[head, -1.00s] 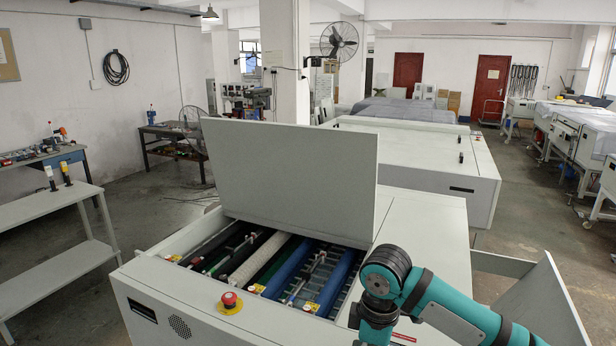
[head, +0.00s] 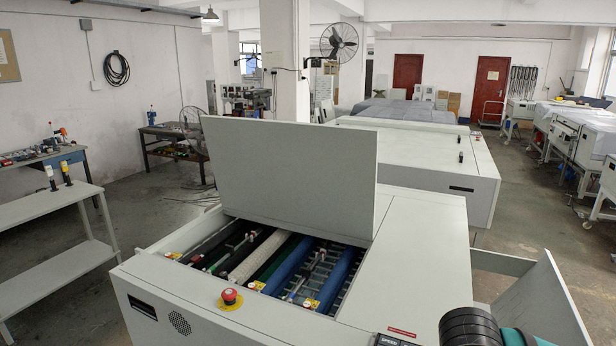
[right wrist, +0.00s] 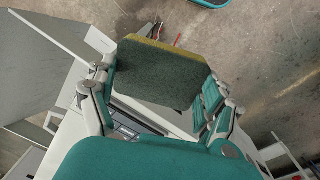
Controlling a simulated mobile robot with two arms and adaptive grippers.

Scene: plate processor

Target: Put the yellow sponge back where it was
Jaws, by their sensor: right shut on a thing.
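The yellow sponge (right wrist: 160,72) is in the right wrist view, with its dark green scouring face toward the camera and a thin yellow edge along the top. My right gripper (right wrist: 157,88) is shut on it, with a finger at each side. In the head view only a piece of my right arm shows at the lower right corner. The right gripper and the sponge are out of that view. My left gripper is not in view.
The plate processor (head: 420,235) stands in front with its lid (head: 290,180) raised over rollers. A red emergency button (head: 229,297) sits on its front edge. A side panel (head: 545,305) stands open at the right.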

